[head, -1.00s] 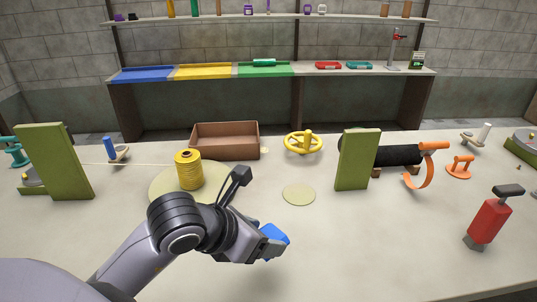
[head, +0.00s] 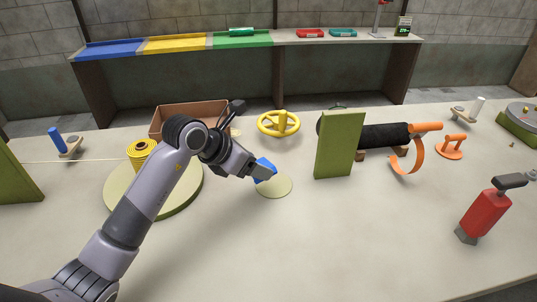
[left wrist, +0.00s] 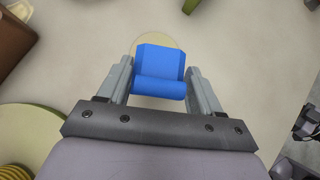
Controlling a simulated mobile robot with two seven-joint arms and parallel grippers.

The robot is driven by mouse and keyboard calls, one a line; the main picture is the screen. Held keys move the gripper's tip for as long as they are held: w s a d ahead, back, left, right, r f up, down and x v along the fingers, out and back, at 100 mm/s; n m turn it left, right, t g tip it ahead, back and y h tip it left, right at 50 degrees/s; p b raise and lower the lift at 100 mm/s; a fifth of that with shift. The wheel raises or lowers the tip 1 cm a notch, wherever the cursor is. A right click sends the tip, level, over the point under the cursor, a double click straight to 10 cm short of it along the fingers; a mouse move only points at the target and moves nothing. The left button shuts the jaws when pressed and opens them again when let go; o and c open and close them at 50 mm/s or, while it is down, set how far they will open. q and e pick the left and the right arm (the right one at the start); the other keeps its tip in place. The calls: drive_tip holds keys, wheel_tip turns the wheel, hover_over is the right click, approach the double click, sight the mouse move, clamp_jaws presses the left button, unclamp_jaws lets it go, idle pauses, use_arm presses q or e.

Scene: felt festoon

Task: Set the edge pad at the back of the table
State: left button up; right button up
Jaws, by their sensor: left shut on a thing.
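A blue block with a rounded roll along one side, which I take for the edge pad (head: 264,169), is held in my left gripper (head: 265,175). In the left wrist view the blue pad (left wrist: 160,72) sits between the two fingers of the left gripper (left wrist: 163,85). A pale round patch (head: 273,186) on the table lies under and just in front of the pad; the pad covers part of it. Whether the pad touches the table I cannot tell.
A green upright panel (head: 339,145) stands right of the pad. A yellow handwheel (head: 279,123) and a brown box (head: 190,112) are behind. A yellow spool (head: 141,152) is on a round base at left. A red tool (head: 484,215) stands at right. The front middle is clear.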

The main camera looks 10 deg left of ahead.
use_arm(q)
drive_tip(key=shift+m+g+h, duration=0.3)
drive_tip(key=shift+m+h, duration=0.2)
drive_tip(key=shift+m, duration=0.3)
drive_tip(key=shift+a+f+b+x, duration=0.2)
drive_tip(key=shift+b+x, duration=0.7)
drive_tip(key=shift+x, duration=0.45)
drive_tip(key=shift+a+f+b+x, duration=0.1)
drive_tip(key=shift+a+b+x, duration=0.15)
drive_tip(key=shift+b+x, duration=0.9)
drive_tip(key=shift+a+f+b+x, duration=0.2)
drive_tip(key=shift+b+x, duration=0.5)
drive_tip(key=shift+x, duration=0.85)
drive_tip(key=shift+f+b, duration=0.3)
drive_tip(key=shift+f, duration=0.05)
drive_tip(key=o, duration=1.2)
drive_tip(key=shift+a, duration=0.1)
drive_tip(key=shift+v, duration=3.55)
